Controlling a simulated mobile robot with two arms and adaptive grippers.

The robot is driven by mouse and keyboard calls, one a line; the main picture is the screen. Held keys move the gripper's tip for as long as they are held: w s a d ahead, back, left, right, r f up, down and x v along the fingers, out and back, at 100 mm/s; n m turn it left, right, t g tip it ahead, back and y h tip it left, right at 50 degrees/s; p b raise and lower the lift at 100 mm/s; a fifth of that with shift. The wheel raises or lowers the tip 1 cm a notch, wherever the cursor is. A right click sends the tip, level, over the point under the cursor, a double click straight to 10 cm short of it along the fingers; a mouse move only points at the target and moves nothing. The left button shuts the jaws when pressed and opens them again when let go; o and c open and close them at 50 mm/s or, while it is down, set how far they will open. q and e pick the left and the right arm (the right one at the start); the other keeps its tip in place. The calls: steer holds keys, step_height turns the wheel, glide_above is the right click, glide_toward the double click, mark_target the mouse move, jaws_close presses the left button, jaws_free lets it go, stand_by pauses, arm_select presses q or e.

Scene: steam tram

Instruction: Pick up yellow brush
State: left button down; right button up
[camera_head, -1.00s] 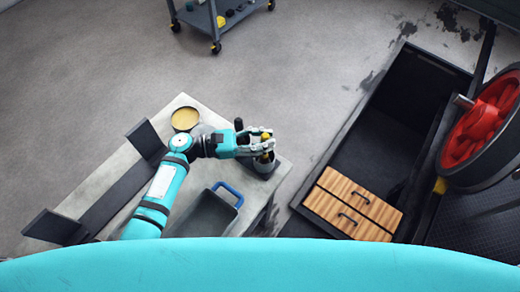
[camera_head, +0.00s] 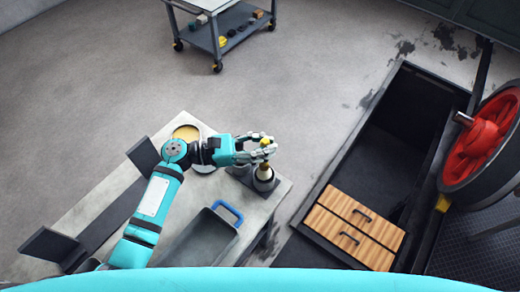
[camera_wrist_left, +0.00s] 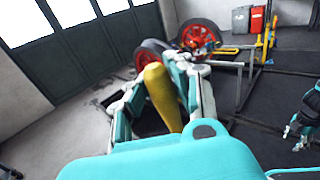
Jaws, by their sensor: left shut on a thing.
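My left gripper (camera_head: 264,151) is shut on the yellow brush (camera_head: 265,142), over the right end of the bench. In the left wrist view the brush's thick yellow handle (camera_wrist_left: 162,95) stands between the fingers. A pale, cone-like part shows below the fingers, above or partly in a dark round pot (camera_head: 264,184); I cannot tell whether they touch. My right gripper (camera_wrist_left: 302,125) shows only in part at the right edge of the left wrist view, and its jaws are unclear.
The bench (camera_head: 110,187) also holds a yellow-filled round tin (camera_head: 187,132), a grey tray with a blue handle (camera_head: 203,238) and a dark metal bracket. A dark pit with wooden boards (camera_head: 352,228) and a red wheel (camera_head: 482,135) lie right. A cart (camera_head: 225,35) stands behind.

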arm_select(q)
step_height(320, 180, up, 22)
steer(key=b, duration=0.1)
arm_select(e)
steer(key=shift+d+f, duration=0.25)
steer(key=shift+f, duration=0.55)
arm_select(q)
steer(key=c, duration=2)
jaws_free()
steer(key=o, duration=1.6)
steer(key=shift+f, duration=0.1)
arm_select(e)
steer(key=shift+a, duration=0.15)
steer(key=shift+w, duration=0.15)
arm_select(q)
steer(key=a, duration=0.4)
steer(key=s+a, duration=0.1)
steer(key=a, duration=0.7)
steer(key=shift+s+a, duration=0.1)
steer(key=shift+s, duration=0.3)
arm_select(e)
steer(key=shift+s+d+f, duration=0.1)
steer(key=shift+s+d, duration=0.3)
